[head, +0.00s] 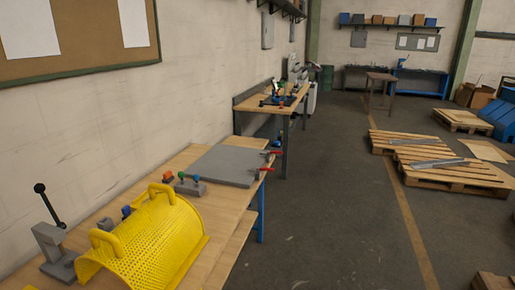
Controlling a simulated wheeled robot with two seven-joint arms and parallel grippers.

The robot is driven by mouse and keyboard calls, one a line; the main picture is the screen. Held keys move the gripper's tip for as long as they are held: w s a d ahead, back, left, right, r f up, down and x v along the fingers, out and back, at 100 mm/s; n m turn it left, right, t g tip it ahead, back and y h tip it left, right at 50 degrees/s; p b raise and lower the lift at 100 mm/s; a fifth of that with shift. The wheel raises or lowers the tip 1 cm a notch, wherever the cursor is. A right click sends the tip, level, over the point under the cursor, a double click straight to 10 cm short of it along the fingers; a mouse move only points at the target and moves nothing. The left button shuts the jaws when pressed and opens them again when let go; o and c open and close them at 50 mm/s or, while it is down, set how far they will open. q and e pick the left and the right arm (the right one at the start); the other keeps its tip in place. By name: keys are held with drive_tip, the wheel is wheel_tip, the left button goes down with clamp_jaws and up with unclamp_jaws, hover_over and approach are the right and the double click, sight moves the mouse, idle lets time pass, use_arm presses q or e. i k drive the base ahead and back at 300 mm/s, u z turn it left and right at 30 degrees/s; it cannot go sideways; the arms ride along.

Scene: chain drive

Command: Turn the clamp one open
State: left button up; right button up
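Two small red-handled parts that look like clamps sit at the right edge of a grey plate (222,165) on the near wooden workbench. The farther red handle (274,152) and the nearer red handle (266,169) both stick out to the right past the plate. I cannot tell which one is clamp one, or whether either is open or closed. Neither of my grippers is in view.
A yellow perforated guard (150,240) with two handles stands on the near bench. Left of it is a grey lever device (52,245) with a black knob. A grey block with coloured knobs (190,184) lies by the plate. Floor right of the bench is clear; pallets (450,168) lie farther right.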

sight(259, 169)
drive_tip(key=z, duration=0.1)
drive_tip(key=i, duration=0.35)
drive_tip(key=z, duration=0.6)
drive_tip(key=i, duration=2.7)
drive_tip(key=u, duration=1.05)
drive_tip(key=i, duration=0.2)
drive_tip(key=u, duration=0.15)
